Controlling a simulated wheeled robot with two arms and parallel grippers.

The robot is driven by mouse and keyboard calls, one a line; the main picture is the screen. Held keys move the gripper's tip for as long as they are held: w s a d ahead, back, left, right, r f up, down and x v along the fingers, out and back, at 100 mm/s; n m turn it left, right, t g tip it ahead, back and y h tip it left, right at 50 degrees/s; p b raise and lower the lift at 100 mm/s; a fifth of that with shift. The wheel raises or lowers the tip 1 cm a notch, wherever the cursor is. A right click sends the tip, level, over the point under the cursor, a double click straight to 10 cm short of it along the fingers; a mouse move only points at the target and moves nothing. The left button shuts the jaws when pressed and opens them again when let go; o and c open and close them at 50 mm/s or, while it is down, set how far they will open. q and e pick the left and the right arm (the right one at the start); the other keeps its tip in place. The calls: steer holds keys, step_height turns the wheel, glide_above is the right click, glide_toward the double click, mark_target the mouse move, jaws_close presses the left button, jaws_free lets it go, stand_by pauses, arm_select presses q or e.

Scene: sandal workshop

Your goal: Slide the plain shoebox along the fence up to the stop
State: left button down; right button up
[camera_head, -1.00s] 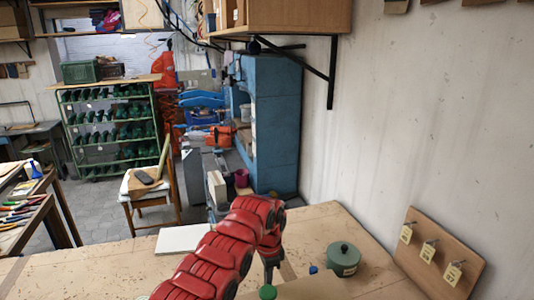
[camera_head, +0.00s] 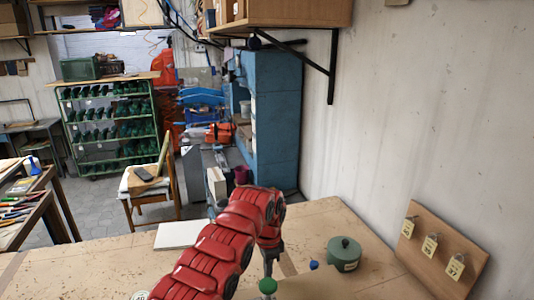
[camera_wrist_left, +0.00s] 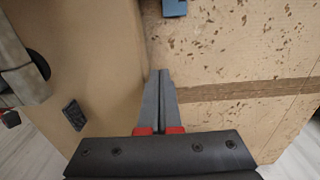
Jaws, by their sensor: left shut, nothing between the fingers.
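My left gripper (camera_head: 268,270) reaches down to the bench from my red arm in the head view. In the left wrist view its fingers (camera_wrist_left: 160,76) are shut with nothing between them. A plain tan surface, apparently the shoebox (camera_wrist_left: 100,45), lies just left of the fingers; it also seems to show in the head view (camera_head: 320,287), cut off by the lower edge. I cannot tell whether the fingers touch it. A small blue piece (camera_wrist_left: 175,8) is beyond the fingertips; I cannot tell if it is the stop. I cannot make out the fence for certain. My right gripper is not seen.
A green lidded pot (camera_head: 344,253) stands on the bench (camera_head: 95,268), right of my gripper. A green knob (camera_head: 267,287) and a blue knob (camera_head: 314,265) are near it. A tag board (camera_head: 440,250) leans at the right wall. A white slab (camera_head: 180,234) lies at the back edge.

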arm_select(q)
steer(key=shift+r, duration=0.1)
step_height(320, 180, up, 8)
steer(key=p, duration=0.2)
stand_by(0.7)
